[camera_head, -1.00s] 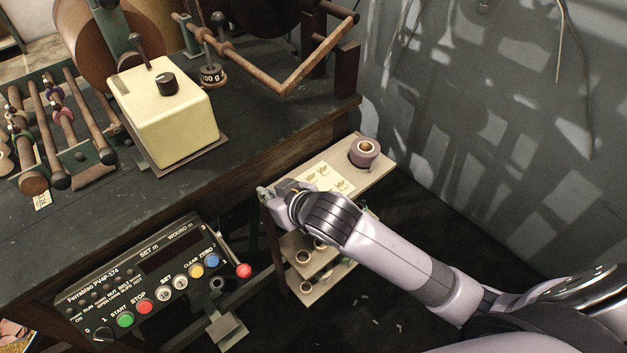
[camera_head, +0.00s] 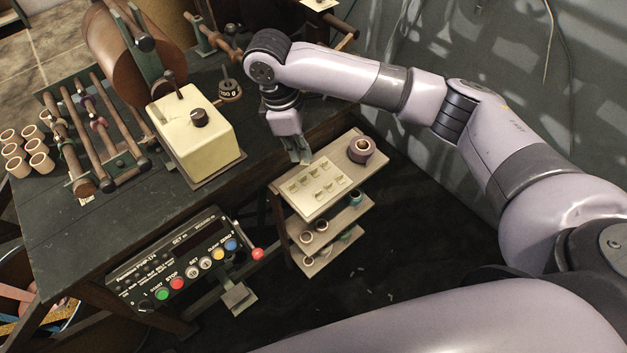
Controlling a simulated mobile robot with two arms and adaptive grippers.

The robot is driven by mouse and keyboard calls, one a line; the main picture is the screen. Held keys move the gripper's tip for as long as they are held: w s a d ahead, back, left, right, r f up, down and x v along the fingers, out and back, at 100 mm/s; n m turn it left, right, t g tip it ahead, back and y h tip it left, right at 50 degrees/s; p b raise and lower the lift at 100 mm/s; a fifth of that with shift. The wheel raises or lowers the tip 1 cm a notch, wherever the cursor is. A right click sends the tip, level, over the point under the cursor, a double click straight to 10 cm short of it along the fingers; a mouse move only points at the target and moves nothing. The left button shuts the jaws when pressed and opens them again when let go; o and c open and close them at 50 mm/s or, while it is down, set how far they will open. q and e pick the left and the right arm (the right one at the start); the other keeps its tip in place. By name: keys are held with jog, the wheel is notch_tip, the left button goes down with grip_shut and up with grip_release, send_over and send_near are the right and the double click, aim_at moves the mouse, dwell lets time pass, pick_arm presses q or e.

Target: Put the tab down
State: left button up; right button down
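A pale card (camera_head: 318,188) with several small tan tabs (camera_head: 327,166) on it lies on the top board of a small shelf stand. My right gripper (camera_head: 300,156) points down just behind the card's back left edge, close to the dark table's right edge. Its fingers are small and partly in shadow, so I cannot tell whether they are open or shut, or whether a tab is between them. My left gripper is not in view.
A tape roll (camera_head: 360,150) stands at the back right of the stand's top board. A cream box (camera_head: 195,130) with a black knob, a weight (camera_head: 230,91) and wooden rollers are on the dark table (camera_head: 60,235). A control panel (camera_head: 180,262) hangs at the front.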

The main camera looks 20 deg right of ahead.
aim_at(306, 204)
notch_tip(306, 204, down, 20)
jog(key=shift+r, duration=0.15)
dwell(0.4)
jog(key=c, duration=1.8)
grip_release()
notch_tip(306, 204, up, 12)
jog(key=w+a, duration=0.1)
jog(key=a, duration=0.1)
